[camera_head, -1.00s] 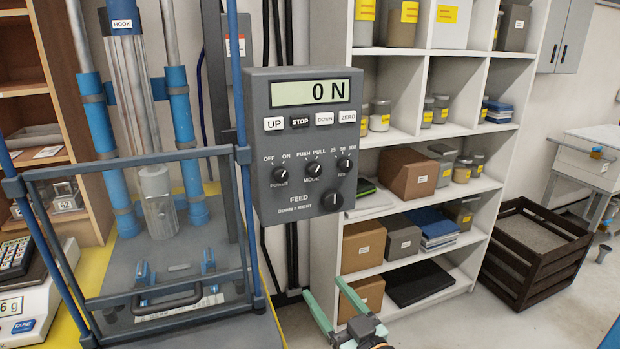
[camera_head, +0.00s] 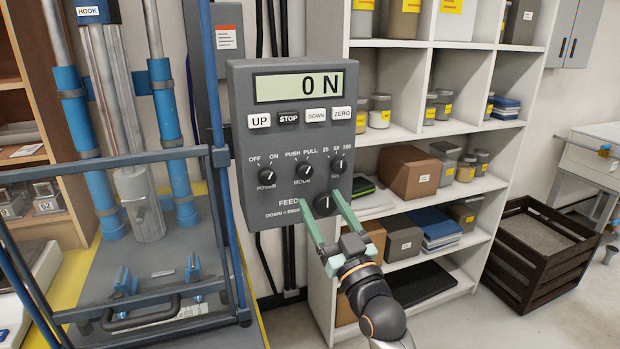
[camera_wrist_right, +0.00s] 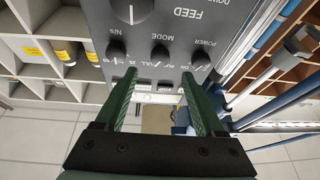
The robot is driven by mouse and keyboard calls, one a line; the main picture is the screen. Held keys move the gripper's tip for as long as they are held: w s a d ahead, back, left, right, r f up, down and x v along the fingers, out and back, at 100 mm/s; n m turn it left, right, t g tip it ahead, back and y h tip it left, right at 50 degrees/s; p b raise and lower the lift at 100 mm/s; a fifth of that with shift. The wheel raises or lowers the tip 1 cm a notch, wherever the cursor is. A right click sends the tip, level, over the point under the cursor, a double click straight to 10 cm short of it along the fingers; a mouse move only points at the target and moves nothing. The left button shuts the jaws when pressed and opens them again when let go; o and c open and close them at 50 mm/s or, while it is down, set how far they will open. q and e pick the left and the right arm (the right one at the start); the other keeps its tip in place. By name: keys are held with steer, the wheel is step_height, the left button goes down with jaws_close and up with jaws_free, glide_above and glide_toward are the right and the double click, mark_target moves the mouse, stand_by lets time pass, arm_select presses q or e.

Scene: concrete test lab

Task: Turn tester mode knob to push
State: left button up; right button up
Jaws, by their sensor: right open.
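The tester's grey control box (camera_head: 240,150) faces me, and its display reads 0 N. The mode knob (camera_head: 304,172) is the middle of three small black knobs, under the labels PUSH and PULL. My left gripper is not in view.
The power knob (camera_head: 267,178) is left of the mode knob and the speed knob (camera_head: 338,166) is right of it. The tester's blue-posted frame (camera_head: 215,110) stands at left. A white shelf unit (camera_head: 400,135) stands behind, with a dark crate (camera_head: 520,283) at right.

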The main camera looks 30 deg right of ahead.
mark_target(306, 175)
steer(key=x, duration=0.6)
steer(key=shift+w+p, duration=0.3)
steer(key=shift+p, duration=0.1)
steer(key=shift+c, duration=0.4)
jaws_close()
